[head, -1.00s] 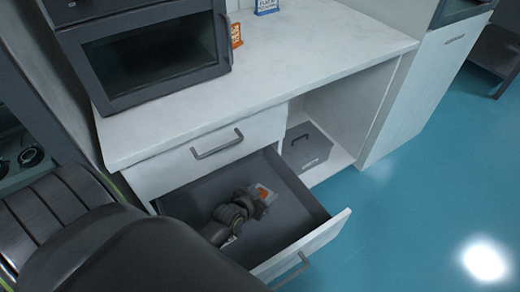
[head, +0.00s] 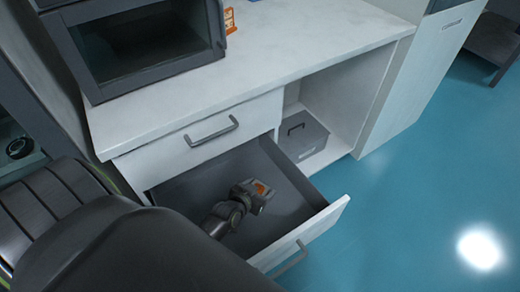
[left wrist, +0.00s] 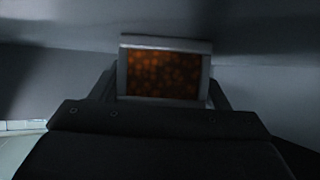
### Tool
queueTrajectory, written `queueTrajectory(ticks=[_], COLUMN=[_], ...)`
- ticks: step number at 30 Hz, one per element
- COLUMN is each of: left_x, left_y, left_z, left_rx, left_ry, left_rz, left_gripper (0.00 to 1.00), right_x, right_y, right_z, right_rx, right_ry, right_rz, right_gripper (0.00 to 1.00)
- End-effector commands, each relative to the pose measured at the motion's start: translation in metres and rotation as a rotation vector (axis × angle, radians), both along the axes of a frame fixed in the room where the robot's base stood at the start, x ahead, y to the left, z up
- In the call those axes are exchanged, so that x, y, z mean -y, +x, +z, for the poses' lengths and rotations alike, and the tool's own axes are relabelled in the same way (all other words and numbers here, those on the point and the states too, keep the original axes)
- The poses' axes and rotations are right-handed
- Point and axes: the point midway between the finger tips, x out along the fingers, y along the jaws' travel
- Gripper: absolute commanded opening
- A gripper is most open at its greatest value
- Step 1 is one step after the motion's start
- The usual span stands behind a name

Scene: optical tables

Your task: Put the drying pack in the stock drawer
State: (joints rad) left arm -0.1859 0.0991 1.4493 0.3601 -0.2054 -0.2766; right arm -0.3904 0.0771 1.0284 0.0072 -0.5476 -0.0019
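The drying pack (head: 261,187) is a small pale-edged pack with an orange face. It is inside the open lower drawer (head: 292,206), at the tip of my left gripper (head: 256,194). In the left wrist view the pack (left wrist: 163,75) sits between the two fingers (left wrist: 163,92), which press close on both its sides. My left gripper is shut on it. Whether the pack touches the drawer floor cannot be told. My right gripper is not in view.
A closed drawer (head: 205,137) is above the open one. A grey box with a handle (head: 303,136) stands in the open cubby to the right. A dark oven-like device (head: 140,42) stands on the white counter (head: 270,60). Blue floor (head: 430,170) is clear at right.

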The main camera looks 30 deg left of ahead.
Motion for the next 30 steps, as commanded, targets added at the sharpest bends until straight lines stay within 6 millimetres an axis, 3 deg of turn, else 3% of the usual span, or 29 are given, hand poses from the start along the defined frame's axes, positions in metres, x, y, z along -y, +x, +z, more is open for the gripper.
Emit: queueTrajectory(ticks=[16,30], left_x=[0.000,0.000], left_y=[-0.003,-0.084], left_z=[0.005,0.048], left_rx=[-0.001,-0.001], left_ry=[0.000,0.000], left_rz=[0.000,0.001], left_gripper=[0.78,0.78], right_x=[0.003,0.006], right_y=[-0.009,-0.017], right_z=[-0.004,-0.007], right_rx=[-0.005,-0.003], right_ry=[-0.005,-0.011], right_rz=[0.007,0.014], right_gripper=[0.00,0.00])
